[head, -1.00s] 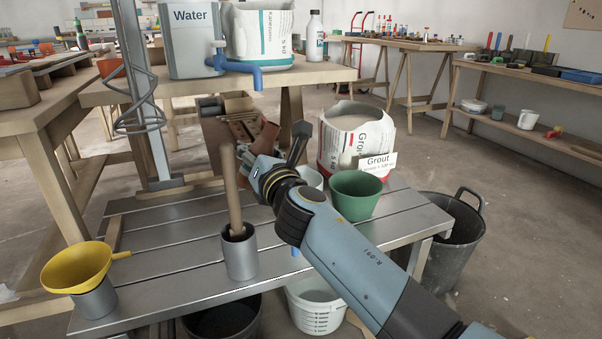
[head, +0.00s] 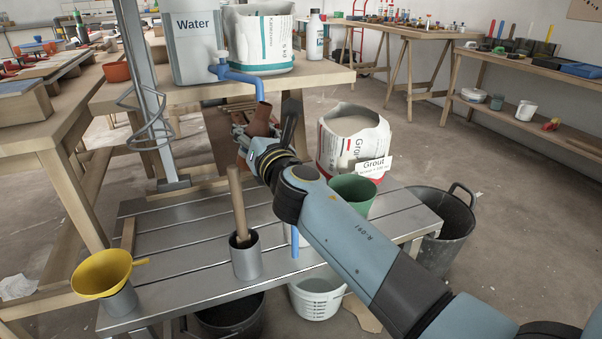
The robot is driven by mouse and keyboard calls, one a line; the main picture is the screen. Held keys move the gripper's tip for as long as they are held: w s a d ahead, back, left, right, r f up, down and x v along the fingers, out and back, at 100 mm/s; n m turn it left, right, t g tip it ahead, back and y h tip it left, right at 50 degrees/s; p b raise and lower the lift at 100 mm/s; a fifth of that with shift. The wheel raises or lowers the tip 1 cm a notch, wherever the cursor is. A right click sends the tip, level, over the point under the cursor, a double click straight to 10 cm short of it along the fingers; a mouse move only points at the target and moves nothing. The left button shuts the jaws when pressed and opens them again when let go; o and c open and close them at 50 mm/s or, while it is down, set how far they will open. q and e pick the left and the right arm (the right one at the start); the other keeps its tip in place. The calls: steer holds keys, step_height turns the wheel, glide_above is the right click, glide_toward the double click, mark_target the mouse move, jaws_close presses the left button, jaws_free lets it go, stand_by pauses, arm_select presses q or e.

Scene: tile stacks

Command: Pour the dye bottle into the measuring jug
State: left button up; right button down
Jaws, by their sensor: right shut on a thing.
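My right gripper (head: 264,141) is over the back of the slatted metal bench (head: 180,232), shut on a brown bottle (head: 262,118), which seems to be the dye bottle. I cannot pick out the measuring jug for certain. A whitish vessel on the bench is mostly hidden behind my right forearm. A white container with printed marks (head: 316,300) stands below the bench. My left gripper is not in view.
A grey cup (head: 246,262) with a wooden handle, a yellow funnel (head: 101,274) on another cup, and a green pot (head: 355,190) stand on the bench. A grout bag (head: 350,135) is behind. A water tank (head: 197,55) with a blue tap stands on the table beyond.

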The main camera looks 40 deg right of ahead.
step_height(320, 180, up, 7)
steer(key=a+n+p, duration=0.1)
steer(key=n+p, duration=0.3)
steer(key=p, duration=0.4)
steer(key=shift+w+a+f+g+p, duration=0.15)
steer(key=shift+g+p, duration=0.15)
steer(key=shift+p, duration=0.1)
